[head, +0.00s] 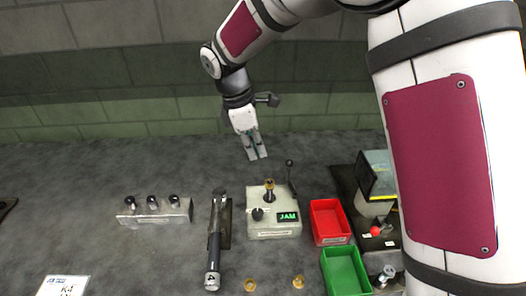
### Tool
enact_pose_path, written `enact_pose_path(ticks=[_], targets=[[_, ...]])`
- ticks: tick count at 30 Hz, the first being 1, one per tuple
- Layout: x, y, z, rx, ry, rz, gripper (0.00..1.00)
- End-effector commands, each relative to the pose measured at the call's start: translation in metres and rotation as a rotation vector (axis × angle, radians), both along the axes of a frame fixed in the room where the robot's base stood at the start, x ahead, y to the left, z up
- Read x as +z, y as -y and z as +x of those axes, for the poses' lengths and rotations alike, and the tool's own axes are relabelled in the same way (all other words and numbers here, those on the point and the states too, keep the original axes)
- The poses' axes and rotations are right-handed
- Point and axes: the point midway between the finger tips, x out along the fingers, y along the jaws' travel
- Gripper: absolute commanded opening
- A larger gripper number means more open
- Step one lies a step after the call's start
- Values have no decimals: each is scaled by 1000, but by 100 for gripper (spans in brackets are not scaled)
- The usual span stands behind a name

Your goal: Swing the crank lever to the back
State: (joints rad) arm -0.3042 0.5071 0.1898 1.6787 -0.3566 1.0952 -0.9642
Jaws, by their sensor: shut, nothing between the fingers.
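The crank lever (291,177) is a thin dark rod with a black knob at its top. It stands nearly upright at the right back side of the pale bolt former box (274,230). The box has a brass piece on top, a dark knob on its front and a small green display reading "JAM". My gripper (257,154) hangs above and behind the box, up and left of the lever's knob. Its fingers point down, closed together and empty, apart from the lever.
A red bin (330,222) and a green bin (345,272) stand right of the box. A dark torque tool (214,240) lies to its left, beside a metal block with several knobs (155,210). Two brass rings lie in front. The bench behind the box is clear up to the wall.

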Motion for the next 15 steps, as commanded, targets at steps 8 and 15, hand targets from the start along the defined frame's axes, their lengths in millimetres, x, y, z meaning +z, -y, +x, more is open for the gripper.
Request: enact_pose_path(ticks=[8, 15], targets=[[56, -12, 1, -3, 4, 1, 0], [79, -18, 0, -4, 2, 0, 0]])
